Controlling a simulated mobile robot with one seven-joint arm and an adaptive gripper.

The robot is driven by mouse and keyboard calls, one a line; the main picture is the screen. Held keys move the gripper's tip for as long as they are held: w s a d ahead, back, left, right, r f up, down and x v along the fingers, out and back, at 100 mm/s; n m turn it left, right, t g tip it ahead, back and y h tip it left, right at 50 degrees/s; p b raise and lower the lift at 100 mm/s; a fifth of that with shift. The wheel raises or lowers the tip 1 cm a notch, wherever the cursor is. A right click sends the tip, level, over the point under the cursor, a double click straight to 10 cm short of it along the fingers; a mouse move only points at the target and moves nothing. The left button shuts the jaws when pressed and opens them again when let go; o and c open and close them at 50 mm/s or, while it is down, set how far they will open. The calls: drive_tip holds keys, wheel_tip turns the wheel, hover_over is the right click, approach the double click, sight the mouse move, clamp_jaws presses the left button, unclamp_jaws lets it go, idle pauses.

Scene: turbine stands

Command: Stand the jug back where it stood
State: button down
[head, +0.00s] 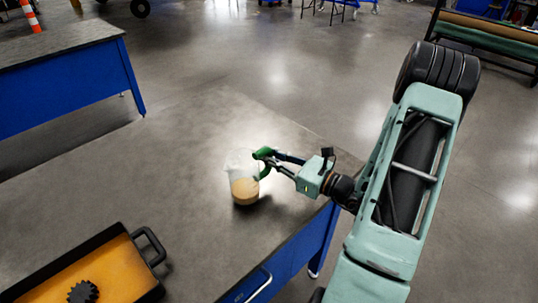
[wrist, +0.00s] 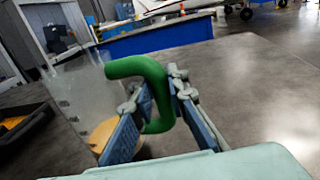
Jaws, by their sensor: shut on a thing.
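The jug (head: 243,172) is a clear beaker-like vessel with a green handle and tan contents in its lower part. In the head view it is upright over the near grey table (head: 185,150), with a dark shadow close under its base. I cannot tell whether the base touches the table. My gripper (head: 269,160) comes from the right and is shut on the green handle. In the wrist view the handle (wrist: 140,68) passes between the two blue-padded fingers of my gripper (wrist: 156,110). The clear wall of the jug (wrist: 75,90) is at the left, and the fingers hide part of its lower body.
A black-rimmed tray (head: 118,232) with an orange floor and a side handle sits at the table's lower left. A black gear (head: 83,291) lies in it. The table is clear left of and behind the jug. The table's right edge lies under my arm. Another blue-sided table (head: 65,90) stands beyond.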

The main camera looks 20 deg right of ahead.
drive_tip(key=shift+f+b, duration=0.55)
drive_tip(key=shift+f, duration=0.15)
drive_tip(key=c, duration=1.7)
unclamp_jaws()
drive_tip(key=shift+o, duration=0.2)
drive_tip(key=shift+v, duration=3.55)
